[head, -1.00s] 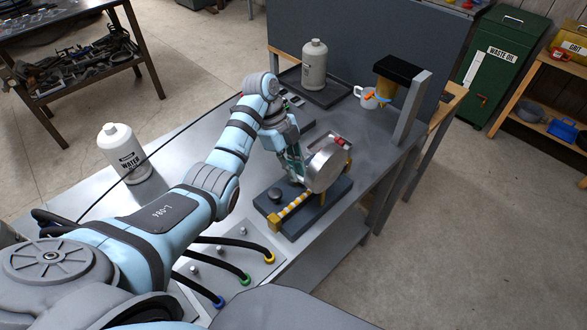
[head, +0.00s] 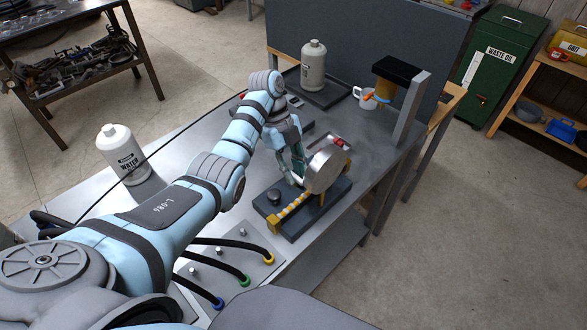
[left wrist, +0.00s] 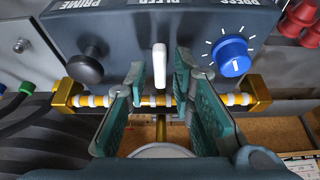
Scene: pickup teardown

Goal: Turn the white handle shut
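I see no contact with the handle. In the head view my left gripper (head: 298,178) is at the device on the bench, beside a round metal drum (head: 326,170). My right gripper is not in view.
A black knob (left wrist: 85,66) and a blue dial (left wrist: 232,54) flank the handle. A banded tube (left wrist: 92,100) runs across between brass blocks. A white bottle (head: 123,155), a grey bottle (head: 314,65) and a mug (head: 366,97) stand farther off on the bench.

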